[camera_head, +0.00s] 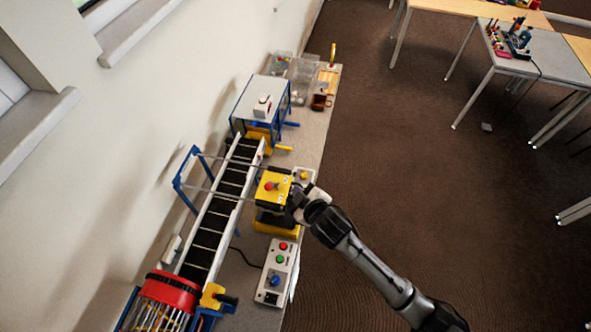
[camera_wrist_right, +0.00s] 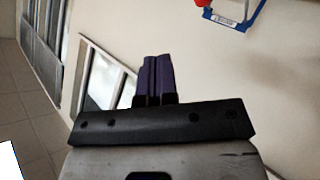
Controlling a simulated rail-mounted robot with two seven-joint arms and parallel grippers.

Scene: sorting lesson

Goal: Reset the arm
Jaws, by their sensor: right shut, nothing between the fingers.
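My right arm (camera_head: 365,262) reaches in from the lower right in the head view. Its dark wrist end (camera_head: 297,203) is over the right side of the yellow box with a red button (camera_head: 271,186), beside the conveyor; I cannot tell whether they touch. The fingers are not clear in the head view. In the right wrist view the right gripper (camera_wrist_right: 157,62) shows two purple fingers pressed together with nothing between them. They point toward the pale wall and window. My left arm and gripper are in neither view.
A black conveyor (camera_head: 219,210) runs along the wall, with a red-rimmed basket (camera_head: 168,290) at its near end and a blue-framed machine (camera_head: 262,101) at its far end. A control box (camera_head: 277,272) stands on the table's right side. Carpeted floor (camera_head: 430,180) is open to the right.

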